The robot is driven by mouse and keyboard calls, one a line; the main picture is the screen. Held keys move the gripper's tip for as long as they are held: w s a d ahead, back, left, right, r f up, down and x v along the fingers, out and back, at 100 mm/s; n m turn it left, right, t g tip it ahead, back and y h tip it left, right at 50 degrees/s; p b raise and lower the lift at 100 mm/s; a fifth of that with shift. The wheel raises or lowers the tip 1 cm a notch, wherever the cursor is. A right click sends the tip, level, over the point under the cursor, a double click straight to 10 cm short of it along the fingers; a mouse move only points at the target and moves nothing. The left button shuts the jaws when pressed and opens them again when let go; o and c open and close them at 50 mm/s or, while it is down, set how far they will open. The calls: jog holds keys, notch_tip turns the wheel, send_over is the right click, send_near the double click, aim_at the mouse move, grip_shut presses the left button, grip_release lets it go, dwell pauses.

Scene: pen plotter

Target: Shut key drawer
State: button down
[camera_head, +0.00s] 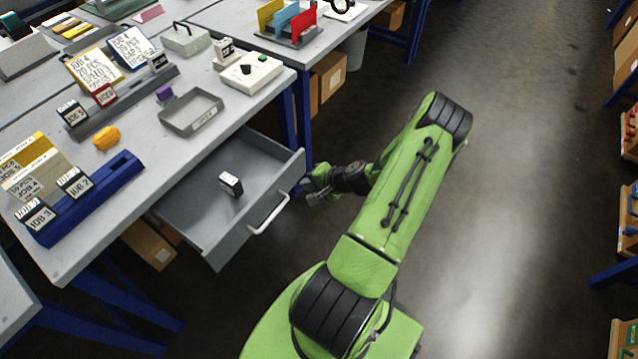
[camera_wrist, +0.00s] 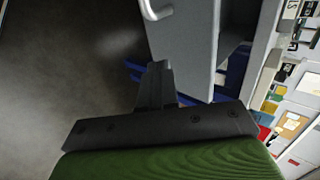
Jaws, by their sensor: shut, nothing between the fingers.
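The grey drawer (camera_head: 190,212) under the workbench is pulled out and stands open. A small black and white block (camera_head: 230,183) lies inside it. The drawer's white handle (camera_head: 269,214) is on its front panel and also shows at the top of the wrist view (camera_wrist: 157,8). My gripper (camera_head: 311,193) is shut and empty, beside the right end of the drawer front and apart from the handle. In the wrist view, my shut fingers (camera_wrist: 157,68) are close to the grey drawer front (camera_wrist: 188,45); I cannot tell whether they touch.
The workbench (camera_head: 185,150) holds a grey tray (camera_head: 191,112), a white box with a knob (camera_head: 249,72) and a blue rack (camera_head: 85,200). Blue table legs and cardboard boxes (camera_head: 329,74) stand beyond the drawer.

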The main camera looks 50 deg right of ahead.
aim_at(289, 178)
jog(key=shift+w+f, duration=0.2)
jog(key=shift+w, duration=2.05)
jog(key=shift+a, duration=0.1)
